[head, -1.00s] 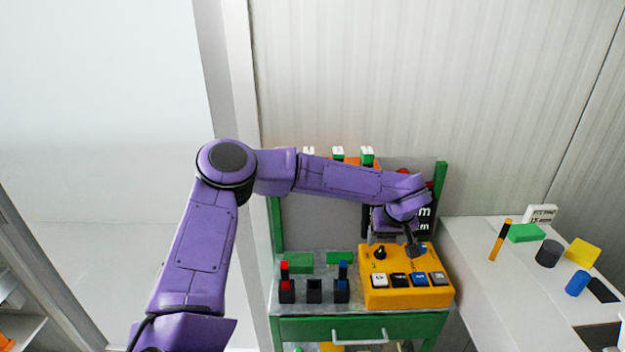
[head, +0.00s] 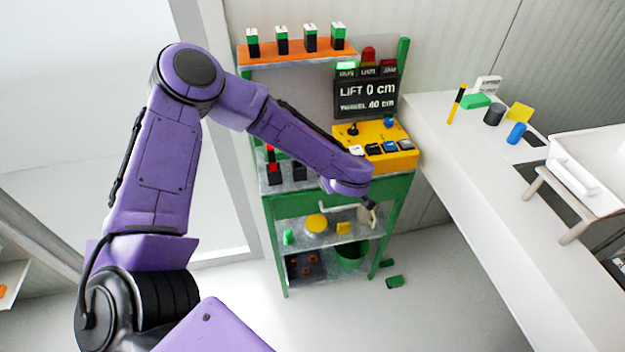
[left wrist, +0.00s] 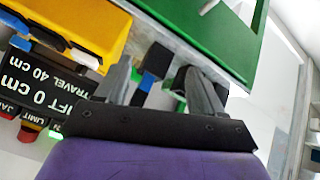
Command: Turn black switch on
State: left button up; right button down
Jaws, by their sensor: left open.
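The yellow control box (head: 345,138) stands on the green cart's top. My left gripper (head: 370,204) is in front of the cart, lower in the picture than the box. In the left wrist view its fingers (left wrist: 160,88) are apart, with a black block with a blue end (left wrist: 155,62) showing between them; contact is unclear. My right gripper is out of view.
A display (head: 366,95) reads LIFT 0 cm, TRAVEL 40 cm, under a lit green lamp (head: 346,68). Black holders (head: 299,171) stand left of the box. The green cart (head: 392,200) has lower shelves. A white counter (head: 440,120) with small blocks stands right.

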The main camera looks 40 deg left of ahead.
pick_arm(q)
jog(key=s+d+f+m+h+b, duration=0.1)
jog(key=s+d+f+m+b, duration=0.2)
jog(key=s+f, duration=1.1)
notch_tip(320, 180, down, 3)
jog(key=shift+d+r+t+h+b, duration=0.2)
jog(key=shift+d+t+h+b, duration=0.1)
jog(key=shift+b, duration=0.05)
